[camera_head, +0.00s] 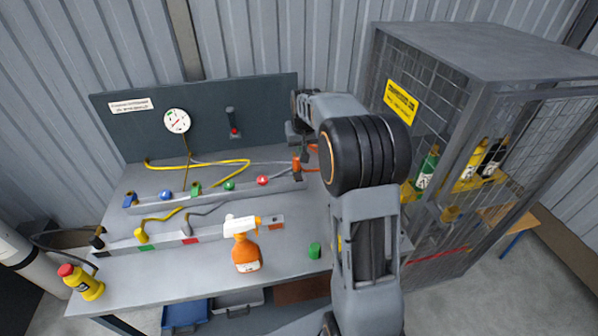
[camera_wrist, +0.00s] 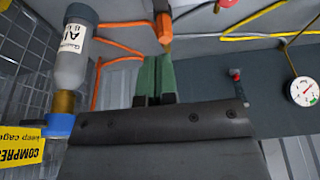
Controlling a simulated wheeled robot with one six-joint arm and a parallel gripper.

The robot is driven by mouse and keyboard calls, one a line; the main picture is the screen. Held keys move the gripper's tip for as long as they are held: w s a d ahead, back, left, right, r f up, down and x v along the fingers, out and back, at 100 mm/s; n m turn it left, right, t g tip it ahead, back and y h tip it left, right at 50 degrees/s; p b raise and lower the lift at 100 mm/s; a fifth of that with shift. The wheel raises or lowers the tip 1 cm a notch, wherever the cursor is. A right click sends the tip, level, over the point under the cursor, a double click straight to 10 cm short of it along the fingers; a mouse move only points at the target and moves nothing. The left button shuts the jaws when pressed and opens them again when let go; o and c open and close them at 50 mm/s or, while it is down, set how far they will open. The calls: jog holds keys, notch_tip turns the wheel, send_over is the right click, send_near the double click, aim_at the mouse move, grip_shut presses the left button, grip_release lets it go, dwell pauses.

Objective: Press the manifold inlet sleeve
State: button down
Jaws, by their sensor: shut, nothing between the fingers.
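In the wrist view, an orange fitting (camera_wrist: 163,28) with an orange hose lies just beyond the tips of my gripper (camera_wrist: 157,56). The green fingers are together with nothing between them. Whether they touch the fitting I cannot tell. In the head view, the orange fitting (camera_head: 297,166) sits at the right end of the rear manifold rail (camera_head: 215,191), which carries blue, green and red fittings. My gripper (camera_head: 304,152) is just above and behind it, partly hidden by my arm. I cannot make out a separate sleeve on the fitting.
A grey cylinder (camera_wrist: 70,60) with a blue cap stands close on the left in the wrist view. A mesh cage (camera_head: 455,100) stands right of the bench. A gauge (camera_head: 177,120) hangs behind.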

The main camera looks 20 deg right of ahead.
jog(key=p, duration=0.2)
send_over(299, 177)
jog(key=f, duration=1.1)
jog(key=shift+s+a+f, duration=0.1)
jog(key=shift+s+f, duration=0.25)
jog(key=shift+s, duration=0.05)
jog(key=shift+f+p, duration=0.3)
jog(key=shift+f, duration=0.65)
notch_tip(299, 177, down, 2)
jog(key=shift+f+b, duration=0.1)
jog(key=shift+b, duration=1.15)
jog(key=shift+r, duration=0.2)
jog(key=shift+r+p, duration=0.4)
jog(key=w+v, duration=0.1)
jog(key=v, duration=1.2)
jog(key=shift+r, duration=0.25)
